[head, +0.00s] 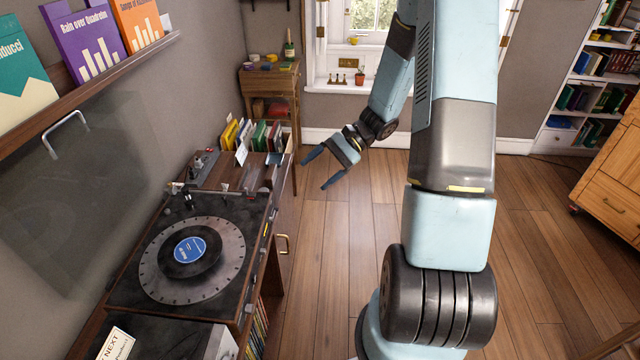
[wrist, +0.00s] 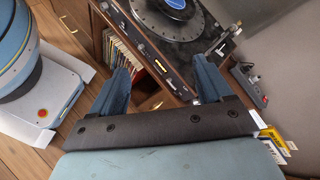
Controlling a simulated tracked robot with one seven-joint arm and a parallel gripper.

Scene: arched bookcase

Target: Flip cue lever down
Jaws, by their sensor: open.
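The turntable (head: 150,285) stands on a cabinet at the left, with a black record (head: 188,252) with a blue label on its platter. The tonearm assembly (head: 188,192) sits at its back corner; a separate cue lever is too small to make out there. In the wrist view the turntable (wrist: 205,62) is at the top, with its tonearm (wrist: 224,40) right of the platter. My gripper (head: 319,170) is open and empty, in the air to the right of the cabinet. In the wrist view my gripper (wrist: 162,82) points toward the turntable's control edge, apart from it.
A raised clear lid (head: 75,190) stands behind the turntable under a shelf of record sleeves (head: 95,45). A small grey device (head: 203,163) and a record bin (head: 255,140) are beyond the turntable. A sign (head: 115,345) is in front. Floor right of the cabinet is clear.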

